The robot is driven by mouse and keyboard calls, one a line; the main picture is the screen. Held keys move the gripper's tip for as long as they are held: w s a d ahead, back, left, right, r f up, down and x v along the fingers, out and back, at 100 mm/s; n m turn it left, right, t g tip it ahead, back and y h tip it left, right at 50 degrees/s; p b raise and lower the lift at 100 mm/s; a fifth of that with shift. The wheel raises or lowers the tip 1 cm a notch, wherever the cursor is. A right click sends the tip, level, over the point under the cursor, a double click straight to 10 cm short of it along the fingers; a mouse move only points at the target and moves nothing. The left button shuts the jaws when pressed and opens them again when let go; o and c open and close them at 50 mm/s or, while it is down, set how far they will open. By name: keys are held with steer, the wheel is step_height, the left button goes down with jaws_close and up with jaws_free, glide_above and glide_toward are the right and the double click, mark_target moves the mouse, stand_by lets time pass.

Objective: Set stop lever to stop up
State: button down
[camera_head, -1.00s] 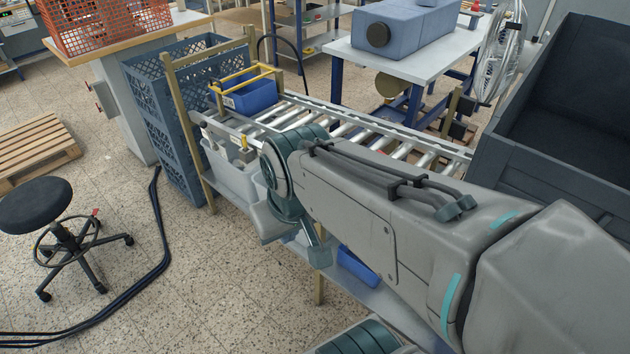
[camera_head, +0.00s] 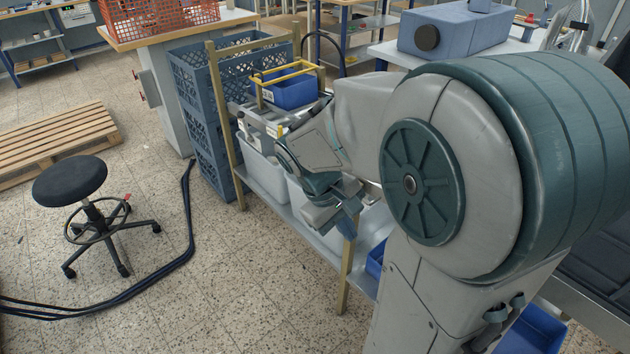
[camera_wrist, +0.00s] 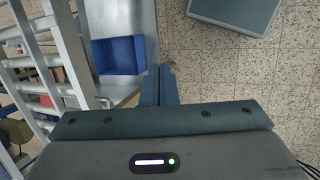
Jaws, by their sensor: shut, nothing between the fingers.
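A yellow bar frame (camera_head: 290,72) stands over the conveyor's far left end, around a blue bin (camera_head: 290,92). A small yellow piece (camera_head: 280,130) sits at the conveyor's near edge, beside my forearm. I cannot tell for certain which yellow part is the stop lever, or its position. My gripper (camera_head: 349,217) is in front of the conveyor's near side, pointing down, lower and to the right of both yellow parts. In the wrist view my gripper (camera_wrist: 159,84) has its blue fingers together, with nothing between them. The lever cannot be made out in the wrist view.
My arm hides most of the roller conveyor, whose rollers (camera_wrist: 45,75) show in the wrist view. A blue bin (camera_wrist: 119,56) sits below on a grey shelf (camera_wrist: 143,22). Tall blue crates (camera_head: 195,110) stand left of the wooden post (camera_head: 226,125). The floor (camera_head: 240,280) in front is open.

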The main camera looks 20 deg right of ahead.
steer(key=w+d+f+n+g+h+b, duration=0.1)
steer(key=w+d+f+n+h+b, duration=0.25)
steer(key=w+f+h+b, duration=0.35)
steer(key=w+d+f+n+g+h+b, duration=0.1)
steer(key=w+d+f+n+h+b, duration=0.25)
steer(key=f, duration=0.55)
steer(key=w+a+f+n+t+h+b, duration=0.3)
steer(key=w+f+n+t+h+b, duration=0.1)
steer(key=w+f+n+t, duration=0.1)
steer(key=w+a+f+n+t+h+b, duration=0.3)
steer(key=w+f+n+t+h+b, duration=0.1)
steer(key=w, duration=0.6)
step_height(320, 180, down, 2)
steer(key=n+t+b, duration=0.1)
steer(key=n+t, duration=0.1)
steer(key=t, duration=0.1)
steer(key=shift+h, duration=0.35)
steer(key=shift+f, duration=0.1)
steer(key=a+r+b+x, duration=0.1)
steer(key=r+b+x, duration=0.1)
steer(key=x, duration=1.1)
steer(key=shift+s+a, duration=0.25)
steer(key=shift+s, duration=0.15)
